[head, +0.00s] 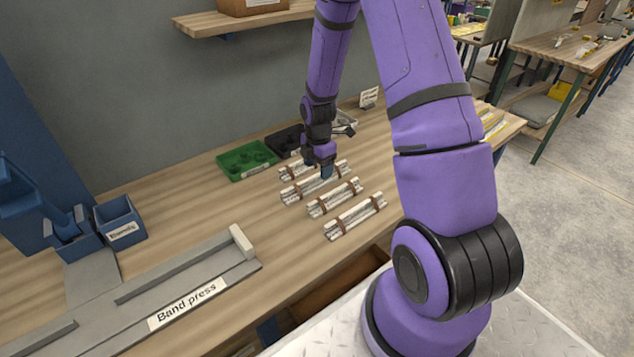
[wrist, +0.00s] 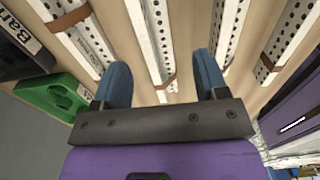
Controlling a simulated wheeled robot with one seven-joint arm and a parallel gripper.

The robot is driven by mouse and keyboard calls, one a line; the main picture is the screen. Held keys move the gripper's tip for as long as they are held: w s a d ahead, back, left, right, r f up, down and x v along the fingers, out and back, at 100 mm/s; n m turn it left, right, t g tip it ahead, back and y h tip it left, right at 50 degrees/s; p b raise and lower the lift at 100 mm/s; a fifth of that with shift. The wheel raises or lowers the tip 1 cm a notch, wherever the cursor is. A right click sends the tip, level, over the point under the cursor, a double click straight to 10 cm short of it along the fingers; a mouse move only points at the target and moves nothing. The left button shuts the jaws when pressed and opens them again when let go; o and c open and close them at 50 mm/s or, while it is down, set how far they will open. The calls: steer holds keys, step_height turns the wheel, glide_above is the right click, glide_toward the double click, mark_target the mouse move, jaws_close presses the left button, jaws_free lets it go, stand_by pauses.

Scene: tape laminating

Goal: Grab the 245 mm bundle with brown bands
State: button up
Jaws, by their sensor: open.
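Several white perforated bundles with brown bands lie side by side on the table. In the head view there is a back bundle (head: 286,174), a second, longer-looking bundle (head: 296,192), a third, shorter one (head: 334,198) and a front one (head: 355,216). No length marking is readable, so I cannot tell which is 245 mm. My gripper (head: 322,169) points down at the second bundle and hides part of it. In the wrist view my open blue fingers (wrist: 161,64) stand on either side of a bundle (wrist: 148,40), with a gap on each side. A brown band (wrist: 166,84) shows between them.
A green tray (head: 246,160) and a black tray (head: 287,142) stand behind the bundles. A labelled band press (head: 190,290) and a blue bin (head: 120,220) are at the left. Neighbouring bundles flank the fingers, a left one (wrist: 88,45) and a right one (wrist: 229,30). Bare wood lies left of the bundles.

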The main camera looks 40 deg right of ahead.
mark_target(318, 182)
steer(key=shift+w+d+f, duration=0.1)
steer(key=shift+f, duration=1.35)
steer(key=shift+w+d+f, duration=0.1)
steer(key=shift+f, duration=1.35)
steer(key=c, duration=1.1)
steer(key=shift+c, duration=0.2)
steer(key=shift+r, duration=0.2)
